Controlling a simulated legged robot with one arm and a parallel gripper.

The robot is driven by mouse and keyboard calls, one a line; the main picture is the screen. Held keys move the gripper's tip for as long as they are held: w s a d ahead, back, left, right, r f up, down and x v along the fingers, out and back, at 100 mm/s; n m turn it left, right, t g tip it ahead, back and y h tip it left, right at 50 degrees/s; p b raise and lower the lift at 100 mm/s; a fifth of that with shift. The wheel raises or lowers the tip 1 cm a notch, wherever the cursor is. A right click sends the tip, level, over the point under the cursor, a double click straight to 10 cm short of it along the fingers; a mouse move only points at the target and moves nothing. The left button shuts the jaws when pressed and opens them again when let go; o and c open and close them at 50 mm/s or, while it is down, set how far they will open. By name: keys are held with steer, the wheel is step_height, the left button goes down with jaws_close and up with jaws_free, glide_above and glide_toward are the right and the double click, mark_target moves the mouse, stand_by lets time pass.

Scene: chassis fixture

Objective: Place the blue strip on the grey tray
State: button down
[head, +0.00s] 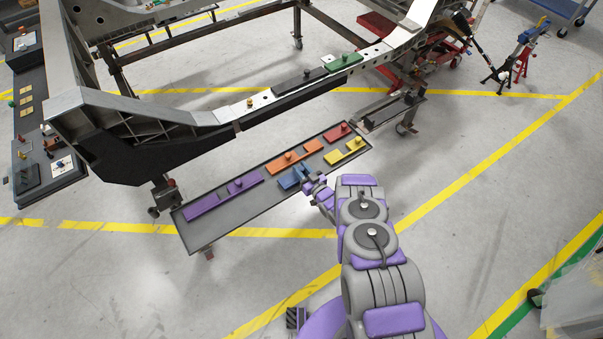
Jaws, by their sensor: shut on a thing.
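The blue strip (291,178) shows at the near edge of the long grey tray (246,211), below the orange strips. My gripper (306,180) reaches in from the lower right and is shut on the blue strip. The fingertips are small and partly hidden by the wrist. I cannot tell whether the strip touches the tray floor or is held just above it.
The tray also holds a purple strip (205,206), orange strips (282,163), a red strip (337,133) and a yellow strip (352,146). A chassis beam (206,119) runs behind it, bearing a green strip (345,62) and a black strip (300,78).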

steer(key=shift+f, duration=0.65)
steer(key=shift+r, duration=0.15)
steer(key=c, duration=0.8)
jaws_free()
steer(key=shift+c, duration=0.2)
steer(key=shift+s, duration=0.1)
